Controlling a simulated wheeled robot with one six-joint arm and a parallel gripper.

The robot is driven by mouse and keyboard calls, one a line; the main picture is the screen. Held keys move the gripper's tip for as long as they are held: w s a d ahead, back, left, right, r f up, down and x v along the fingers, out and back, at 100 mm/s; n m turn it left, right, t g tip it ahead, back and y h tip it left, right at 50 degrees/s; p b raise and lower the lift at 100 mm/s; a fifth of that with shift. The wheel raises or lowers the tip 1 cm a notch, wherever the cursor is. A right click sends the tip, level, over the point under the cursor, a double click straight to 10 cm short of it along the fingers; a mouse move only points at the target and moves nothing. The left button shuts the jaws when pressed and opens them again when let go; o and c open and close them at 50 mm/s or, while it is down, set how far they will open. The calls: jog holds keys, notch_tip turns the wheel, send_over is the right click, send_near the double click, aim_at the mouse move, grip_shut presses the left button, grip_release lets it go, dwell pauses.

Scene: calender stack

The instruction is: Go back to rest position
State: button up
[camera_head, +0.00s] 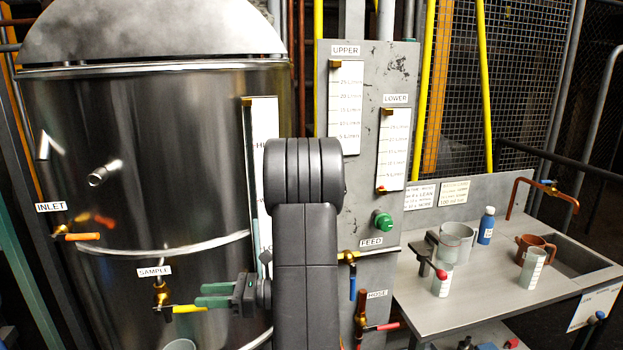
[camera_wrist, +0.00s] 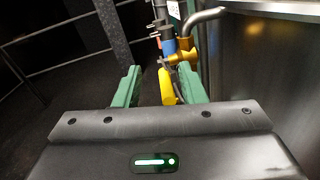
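My gripper (camera_head: 203,295) is at the sample valve, left of my dark arm in the head view. In the wrist view its two green fingers (camera_wrist: 158,85) are spread apart. The yellow handle (camera_wrist: 167,88) of the sample valve shows between them, closer to the right finger. In the head view the yellow handle (camera_head: 188,309) points right, with its end close to the fingertips. I cannot tell whether a finger touches it. The brass sample valve (camera_head: 161,293) hangs under the SAMPLE label (camera_head: 154,271). No object is held.
The steel tank (camera_head: 150,150) fills the left. A cup rim (camera_head: 179,345) shows below the valve. The grey panel (camera_head: 355,200) with gauges and the green FEED button (camera_head: 382,221) stands behind my arm. The bench (camera_head: 480,305) at right carries cups, a blue bottle (camera_head: 487,226) and a sink.

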jog(key=d, duration=0.8)
jog(key=shift+w+d+r+h, duration=0.3)
jog(key=shift+w+r, duration=0.05)
